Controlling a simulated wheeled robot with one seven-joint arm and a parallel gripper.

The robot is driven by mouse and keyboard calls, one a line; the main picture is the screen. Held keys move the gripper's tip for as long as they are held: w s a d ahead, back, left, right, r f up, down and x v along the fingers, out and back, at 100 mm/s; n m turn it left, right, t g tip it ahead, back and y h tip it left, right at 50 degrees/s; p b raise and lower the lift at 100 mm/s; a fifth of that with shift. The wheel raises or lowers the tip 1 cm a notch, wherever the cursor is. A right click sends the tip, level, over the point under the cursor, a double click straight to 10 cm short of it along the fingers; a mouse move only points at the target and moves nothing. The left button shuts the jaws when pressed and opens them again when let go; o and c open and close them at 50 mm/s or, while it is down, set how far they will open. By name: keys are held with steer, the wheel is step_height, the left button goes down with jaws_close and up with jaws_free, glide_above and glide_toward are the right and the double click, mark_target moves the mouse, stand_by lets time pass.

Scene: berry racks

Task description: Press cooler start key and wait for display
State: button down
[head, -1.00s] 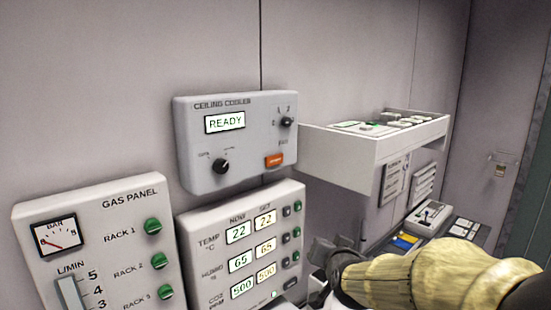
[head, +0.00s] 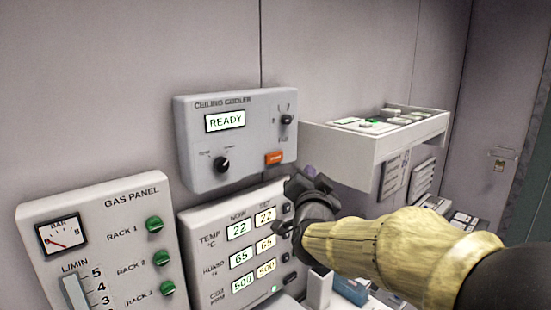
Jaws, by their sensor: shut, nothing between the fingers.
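The ceiling cooler panel (head: 240,181) is a grey box on the wall. Its display (head: 225,120) reads READY. An orange key (head: 275,158) sits at its lower right, with a small label above it that I cannot read clearly. A black knob (head: 221,164) is at the lower left and a second black knob (head: 287,119) at the upper right. My gripper (head: 305,178) is shut and empty, a little below and right of the orange key. It appears apart from the key, and it hides part of the climate panel's right side.
The climate panel (head: 207,216) with lit number displays is just below the cooler. The gas panel (head: 105,222) with green knobs is at left. A white shelf box (head: 335,152) with small items juts out at right, close to my gripper.

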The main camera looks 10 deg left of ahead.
mark_target(280, 156)
steer(key=w+a+p, duration=0.4)
steer(key=w+a, duration=0.1)
steer(key=a, duration=0.1)
steer(key=shift+w+a, duration=0.3)
stand_by(2.0)
steer(key=shift+w+a, duration=0.3)
steer(key=shift+w+a, duration=0.3)
steer(key=shift+a, duration=0.05)
stand_by(1.0)
steer(key=shift+s+d, duration=0.1)
steer(key=shift+s+d+b, duration=0.55)
steer(key=shift+d+b, duration=0.05)
steer(key=shift+b, duration=0.25)
